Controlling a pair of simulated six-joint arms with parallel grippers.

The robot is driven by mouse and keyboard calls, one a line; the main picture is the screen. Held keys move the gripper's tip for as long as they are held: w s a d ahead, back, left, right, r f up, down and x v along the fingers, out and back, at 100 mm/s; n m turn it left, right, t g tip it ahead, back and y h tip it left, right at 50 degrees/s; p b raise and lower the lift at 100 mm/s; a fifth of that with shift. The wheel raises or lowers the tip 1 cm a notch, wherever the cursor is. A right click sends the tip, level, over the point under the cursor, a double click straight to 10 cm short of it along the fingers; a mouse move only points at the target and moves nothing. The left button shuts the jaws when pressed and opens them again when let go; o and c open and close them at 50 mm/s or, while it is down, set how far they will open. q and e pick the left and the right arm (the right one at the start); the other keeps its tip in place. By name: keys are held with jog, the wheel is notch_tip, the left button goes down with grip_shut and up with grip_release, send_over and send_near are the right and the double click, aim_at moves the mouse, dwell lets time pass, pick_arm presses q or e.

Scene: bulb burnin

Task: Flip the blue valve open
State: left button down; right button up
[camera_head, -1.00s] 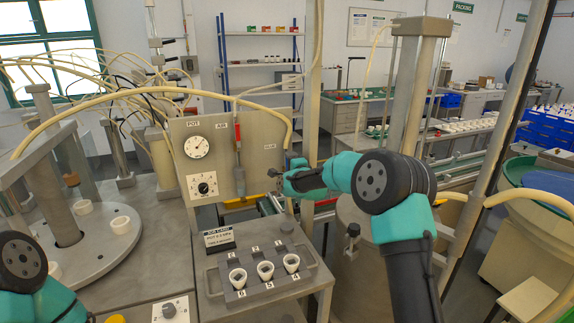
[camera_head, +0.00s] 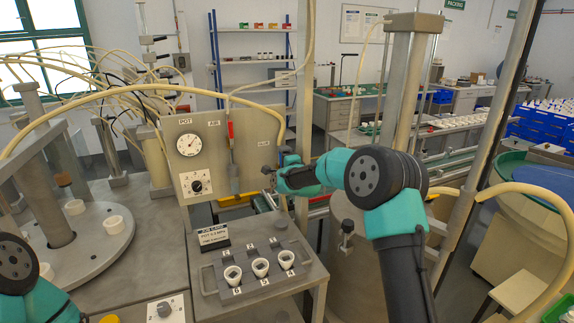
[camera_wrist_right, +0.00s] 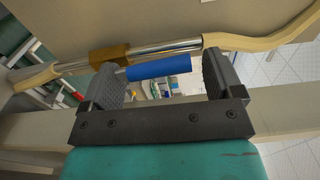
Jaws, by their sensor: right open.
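The blue valve handle (camera_wrist_right: 160,67) is a blue sleeve near a brass valve body (camera_wrist_right: 110,54) on a steel pipe (camera_wrist_right: 170,50) in the right wrist view. My right gripper (camera_wrist_right: 163,80) is open, with one black finger on each side of the handle. The handle's left end is close to the left finger, and a gap shows at its right end. In the head view my right gripper (camera_head: 272,174) is at the right edge of the gauge panel (camera_head: 225,150), and I cannot make out the handle there. My left gripper is out of view.
A pressure gauge (camera_head: 188,145) and a knob (camera_head: 196,187) are on the panel. A cream hose (camera_wrist_right: 250,41) meets the pipe. A tray (camera_head: 308,272) with white cups stands in front. A metal post (camera_head: 303,110) rises close behind my right gripper.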

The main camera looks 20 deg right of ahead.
jog(key=shift+s, duration=0.15)
jog(key=s+d, duration=0.1)
jog(key=s, duration=1.6)
jog(key=shift+d, duration=0.25)
